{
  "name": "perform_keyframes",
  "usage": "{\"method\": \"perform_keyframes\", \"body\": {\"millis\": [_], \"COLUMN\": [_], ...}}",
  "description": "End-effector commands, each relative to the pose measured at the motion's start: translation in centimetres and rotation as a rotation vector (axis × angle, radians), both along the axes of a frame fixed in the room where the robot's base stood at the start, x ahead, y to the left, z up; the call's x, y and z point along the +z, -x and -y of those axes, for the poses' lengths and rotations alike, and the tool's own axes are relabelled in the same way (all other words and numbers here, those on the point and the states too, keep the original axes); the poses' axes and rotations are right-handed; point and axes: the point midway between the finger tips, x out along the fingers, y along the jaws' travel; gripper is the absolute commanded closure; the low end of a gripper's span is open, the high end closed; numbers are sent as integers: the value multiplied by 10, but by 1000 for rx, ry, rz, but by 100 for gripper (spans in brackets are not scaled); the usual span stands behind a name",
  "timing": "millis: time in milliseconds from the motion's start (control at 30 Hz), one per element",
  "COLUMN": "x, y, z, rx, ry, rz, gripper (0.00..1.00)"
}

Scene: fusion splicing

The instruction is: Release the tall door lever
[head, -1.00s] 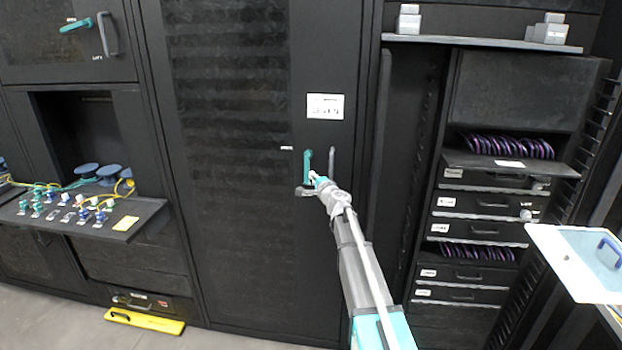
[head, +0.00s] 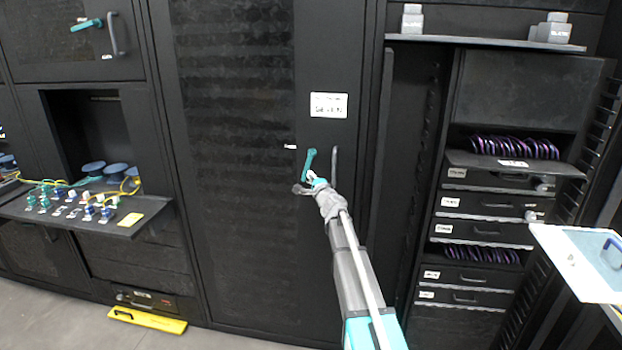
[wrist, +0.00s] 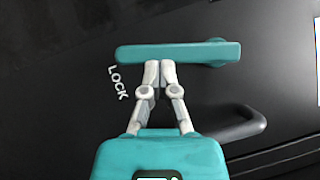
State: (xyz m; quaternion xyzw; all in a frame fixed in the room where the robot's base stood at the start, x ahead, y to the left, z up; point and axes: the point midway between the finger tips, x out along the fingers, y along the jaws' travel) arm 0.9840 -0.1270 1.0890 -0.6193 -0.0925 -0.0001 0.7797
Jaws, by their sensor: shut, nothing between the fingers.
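The tall door lever (head: 309,162) is teal and sits on the tall black door, left of a grey pull handle (head: 334,165). It leans a little, its lower end to the left. In the wrist view the lever (wrist: 185,52) lies across the picture, its wider end at the right. My gripper (wrist: 160,68) is shut and empty. Its fingertips are at the lever's near long side, around its middle, and seem to touch it. In the head view my gripper (head: 311,177) is at the lever's lower part and partly hides it. A LOCK label (wrist: 117,83) is near the lever's free end.
The grey pull handle (wrist: 235,128) stands close to the right of my fingers in the wrist view. A white label (head: 328,105) is above the lever. At left is a shelf (head: 120,228) with connectors; at right, a drawer rack (head: 480,205) and a white tray (head: 575,265).

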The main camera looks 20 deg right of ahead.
Motion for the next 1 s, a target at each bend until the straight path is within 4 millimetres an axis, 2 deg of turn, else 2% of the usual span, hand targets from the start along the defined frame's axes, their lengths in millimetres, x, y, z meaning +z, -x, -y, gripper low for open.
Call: {"method": "perform_keyframes", "body": {"millis": [167, 467, 1000], "x": [-1, 3, 20], "y": [-3, -11, -24], "z": [-1, -13, -37], "rx": [-6, -10, -12], "ry": [-2, -1, -1], "rz": [-1, 0, -1], "gripper": [100, 100, 100]}}
